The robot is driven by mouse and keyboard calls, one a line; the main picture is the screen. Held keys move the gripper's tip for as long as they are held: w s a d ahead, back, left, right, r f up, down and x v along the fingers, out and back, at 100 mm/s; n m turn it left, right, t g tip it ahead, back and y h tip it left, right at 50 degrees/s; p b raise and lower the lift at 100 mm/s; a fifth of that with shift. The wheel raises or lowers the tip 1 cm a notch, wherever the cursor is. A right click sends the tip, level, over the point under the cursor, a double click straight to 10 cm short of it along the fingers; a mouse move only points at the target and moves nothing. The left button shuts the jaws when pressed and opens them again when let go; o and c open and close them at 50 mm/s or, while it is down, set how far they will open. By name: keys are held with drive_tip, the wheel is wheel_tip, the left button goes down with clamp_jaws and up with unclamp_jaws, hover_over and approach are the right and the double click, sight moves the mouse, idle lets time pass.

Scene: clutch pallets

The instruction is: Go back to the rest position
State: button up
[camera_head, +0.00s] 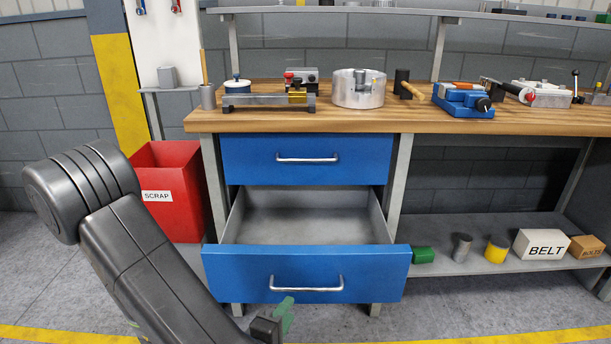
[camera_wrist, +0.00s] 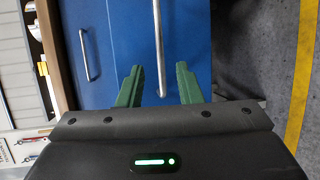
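In the head view one green fingertip of my gripper (camera_head: 284,314) shows just below the drawer handle (camera_head: 307,284). The lower drawer (camera_head: 230,270) is pulled open and looks empty inside. The upper blue drawer (camera_head: 304,160) is shut.
A wooden workbench (camera_head: 420,118) holds a metal cylinder (camera_head: 357,88), a blue vise (camera_head: 462,99) and other tools. A red scrap bin (camera_head: 172,190) stands left of the drawers. A lower shelf (camera_head: 490,262) holds boxes and cylinders. Yellow lines mark the grey floor.

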drive_tip(key=shift+b+x, duration=0.75)
drive_tip(key=shift+x, duration=3.1)
drive_tip(key=shift+s+a, duration=0.1)
drive_tip(key=p, duration=0.3)
approach(301, 290)
drive_tip(key=shift+b+x, duration=1.65)
drive_tip(key=shift+x, duration=3.85)
